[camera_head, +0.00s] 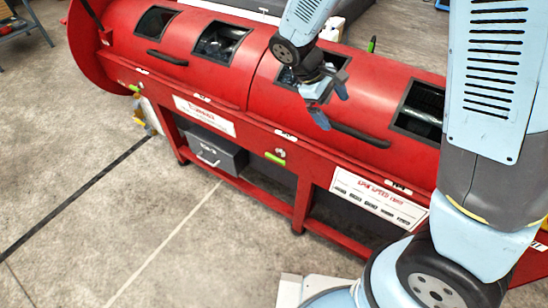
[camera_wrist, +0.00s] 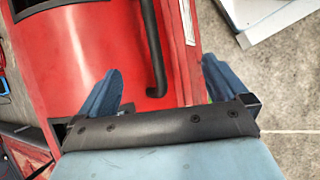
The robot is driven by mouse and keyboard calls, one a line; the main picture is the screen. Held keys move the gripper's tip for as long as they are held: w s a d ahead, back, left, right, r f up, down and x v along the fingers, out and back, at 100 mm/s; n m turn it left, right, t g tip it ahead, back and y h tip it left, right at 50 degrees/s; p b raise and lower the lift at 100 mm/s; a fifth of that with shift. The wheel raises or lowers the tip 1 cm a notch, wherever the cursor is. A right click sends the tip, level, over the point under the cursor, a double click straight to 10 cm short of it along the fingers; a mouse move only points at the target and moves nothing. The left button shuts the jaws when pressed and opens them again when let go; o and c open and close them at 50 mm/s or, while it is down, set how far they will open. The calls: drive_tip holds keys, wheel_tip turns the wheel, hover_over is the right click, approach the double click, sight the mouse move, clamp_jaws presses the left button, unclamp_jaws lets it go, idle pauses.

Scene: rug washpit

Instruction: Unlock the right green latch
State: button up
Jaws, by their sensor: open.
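A green latch (camera_head: 275,158) sits on the front rail of the red machine (camera_head: 255,95), near its middle, beside a small round silver knob. A second green latch (camera_head: 134,88) is on the same rail at the far left. No green latch shows in the wrist view. My gripper (camera_head: 329,104) is open and empty above the right part of the red drum, up and to the right of the middle latch. In the wrist view its two fingers (camera_wrist: 160,86) are spread wide, with a black bar handle (camera_wrist: 153,48) on the drum beyond them.
The drum has several dark window openings and another black handle (camera_head: 167,58) at left. A grey toolbox (camera_head: 215,152) stands on the shelf below. White signs (camera_head: 378,198) hang on the front. The concrete floor (camera_head: 110,220) in front is mostly clear.

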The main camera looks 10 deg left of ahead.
drive_tip(key=s+a+f+n+t+h, duration=0.1)
drive_tip(key=a+f+n+t+h, duration=0.2)
drive_tip(key=a+f, duration=0.4)
drive_tip(key=s+a+f+n+t+h, duration=0.1)
drive_tip(key=s+a+f+n+t, duration=0.1)
drive_tip(key=a+f+n, duration=0.45)
drive_tip(key=n+t+y, duration=0.3)
drive_tip(key=n+t, duration=0.7)
drive_tip(key=t, duration=0.1)
approach(273, 159)
drive_tip(key=shift+m, duration=0.25)
drive_tip(key=x, duration=1.1)
drive_tip(key=shift+d+r, duration=0.1)
drive_tip(key=shift+c, duration=0.4)
drive_tip(key=c, duration=0.6)
